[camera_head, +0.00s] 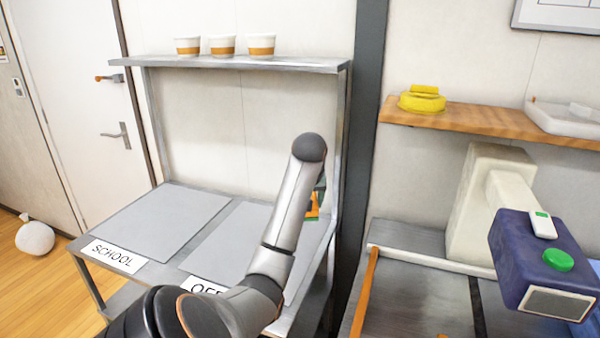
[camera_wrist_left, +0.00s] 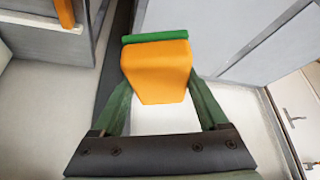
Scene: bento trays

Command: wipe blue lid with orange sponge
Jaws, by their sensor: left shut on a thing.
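The orange sponge (camera_wrist_left: 158,75) with a green scrubbing side (camera_wrist_left: 155,37) is between the two green fingers of my left gripper (camera_wrist_left: 160,84), which is shut on it. In the head view a small part of the orange sponge (camera_head: 313,206) shows just right of my raised left arm, near the right post of the metal shelf unit. My arm hides most of the gripper there. I cannot make out a blue lid in either view. My right gripper is not in view.
A metal table (camera_head: 78,246) carries two grey mats, one behind a SCHOOL sign (camera_head: 113,256). Several cups (camera_head: 222,45) stand on the shelf above. A dark blue device (camera_head: 540,266) with a green button is at right. A yellow object (camera_head: 422,99) sits on a wooden shelf (camera_head: 480,122).

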